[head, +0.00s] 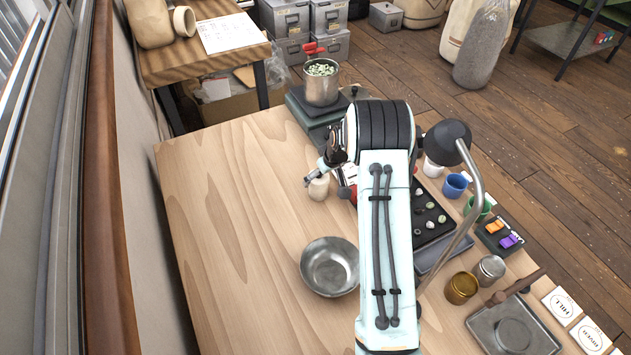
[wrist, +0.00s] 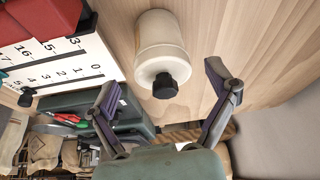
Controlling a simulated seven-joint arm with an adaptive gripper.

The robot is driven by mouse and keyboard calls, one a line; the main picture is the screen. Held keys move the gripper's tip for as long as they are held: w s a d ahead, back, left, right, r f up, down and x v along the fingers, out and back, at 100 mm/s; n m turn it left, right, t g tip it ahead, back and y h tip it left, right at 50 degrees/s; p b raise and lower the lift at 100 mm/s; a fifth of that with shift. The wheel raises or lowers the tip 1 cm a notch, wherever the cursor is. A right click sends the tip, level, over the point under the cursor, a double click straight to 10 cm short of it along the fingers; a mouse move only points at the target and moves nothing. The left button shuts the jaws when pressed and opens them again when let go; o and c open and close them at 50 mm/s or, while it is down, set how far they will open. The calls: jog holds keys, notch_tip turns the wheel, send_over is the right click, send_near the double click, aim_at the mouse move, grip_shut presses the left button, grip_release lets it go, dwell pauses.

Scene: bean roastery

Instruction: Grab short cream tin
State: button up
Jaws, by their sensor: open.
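A short cream tin (wrist: 160,38) with a black knob on its end shows at the top middle of the wrist view. In the head view the cream tin (head: 319,188) stands on the wooden table, partly hidden by my gripper (head: 316,174). In the wrist view my gripper (wrist: 163,84) has its two dark-padded fingers spread wide, one to each side of the tin's knob end. The space between the fingertips holds nothing gripped. I cannot tell whether a finger touches the tin.
A white board with printed numbers (wrist: 55,62) and a red object (wrist: 45,18) lie beside the tin. A metal bowl (head: 330,267) stands nearer on the table (head: 230,200). A pot of green beans (head: 321,84) stands behind. The table's left is clear.

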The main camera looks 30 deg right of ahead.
jog(key=x, duration=0.5)
jog(key=shift+a+f, duration=0.1)
jog(key=shift+f, duration=0.15)
jog(key=shift+c, duration=0.3)
jog(key=c, duration=1.1)
